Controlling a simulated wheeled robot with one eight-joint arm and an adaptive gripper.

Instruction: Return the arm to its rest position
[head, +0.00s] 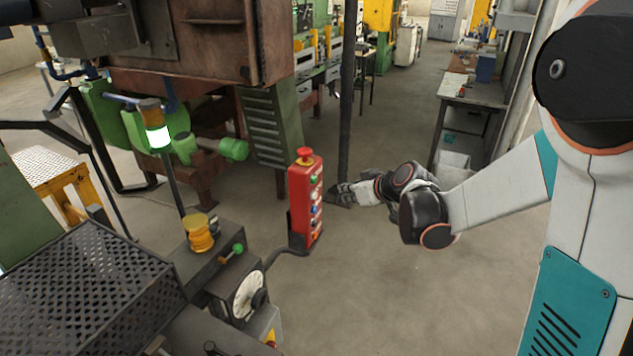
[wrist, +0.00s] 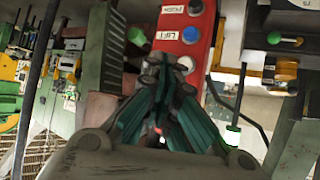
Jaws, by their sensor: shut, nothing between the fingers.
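My gripper (head: 343,193) is at the end of my arm, which reaches in from the right in the head view. The gripper is just right of the red control box (head: 304,205) and looks apart from it, though the exact gap is hard to judge. In the wrist view the gripper (wrist: 168,70) is shut, its fingers together with nothing between them. The red control box (wrist: 204,50) is behind the fingertips there, with labelled blue, white and green buttons. A red mushroom button (head: 305,155) tops the box in the head view.
A dial unit (head: 245,292) and a dark perforated platform (head: 82,290) are at the lower left. A lamp post with a lit white-green band (head: 158,137) stands left of the box. A dark vertical pole (head: 346,100) rises behind my gripper. A workbench (head: 462,92) is at the back right. Floor below my arm is clear.

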